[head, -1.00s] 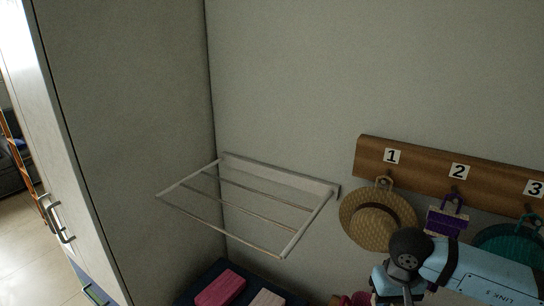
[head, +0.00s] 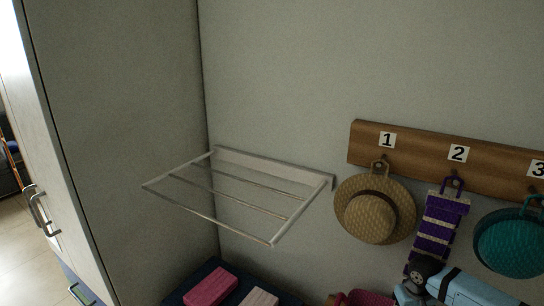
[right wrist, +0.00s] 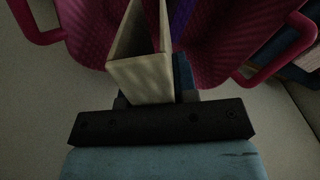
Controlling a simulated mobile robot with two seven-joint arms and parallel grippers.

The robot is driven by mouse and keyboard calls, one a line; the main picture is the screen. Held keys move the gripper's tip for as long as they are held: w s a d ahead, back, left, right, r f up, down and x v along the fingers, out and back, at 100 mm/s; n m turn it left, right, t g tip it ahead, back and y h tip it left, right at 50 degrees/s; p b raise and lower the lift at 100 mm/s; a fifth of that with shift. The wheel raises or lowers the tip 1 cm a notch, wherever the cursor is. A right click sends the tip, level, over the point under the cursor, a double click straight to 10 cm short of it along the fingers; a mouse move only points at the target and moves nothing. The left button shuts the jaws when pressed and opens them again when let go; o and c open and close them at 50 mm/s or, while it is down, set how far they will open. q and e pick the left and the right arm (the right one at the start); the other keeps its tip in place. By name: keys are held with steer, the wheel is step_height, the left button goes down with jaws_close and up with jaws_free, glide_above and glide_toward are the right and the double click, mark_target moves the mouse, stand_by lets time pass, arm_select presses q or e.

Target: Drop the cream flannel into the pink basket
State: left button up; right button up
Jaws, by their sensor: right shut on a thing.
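The cream flannel (right wrist: 145,75) is a folded pale cloth held in my right gripper (right wrist: 150,98), which is shut on it in the right wrist view. The pink basket (right wrist: 225,45) is a deep pink woven basket with a loop handle on each side, just beyond the flannel. The flannel overlaps the basket in that view; I cannot tell how far it is inside the rim. In the head view the basket (head: 362,298) shows only in part at the bottom edge, beside my right arm. The right fingertips and flannel are out of sight there. My left gripper is not in view.
A folded pink cloth (head: 211,287) and a pale one (head: 259,299) lie on a dark blue surface. A white drying rack (head: 272,240) juts from the wall above.

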step_height(320, 180, down, 4)
steer(key=shift+f+b, duration=0.25)
steer(key=shift+b, duration=0.4)
steer(key=o, duration=1)
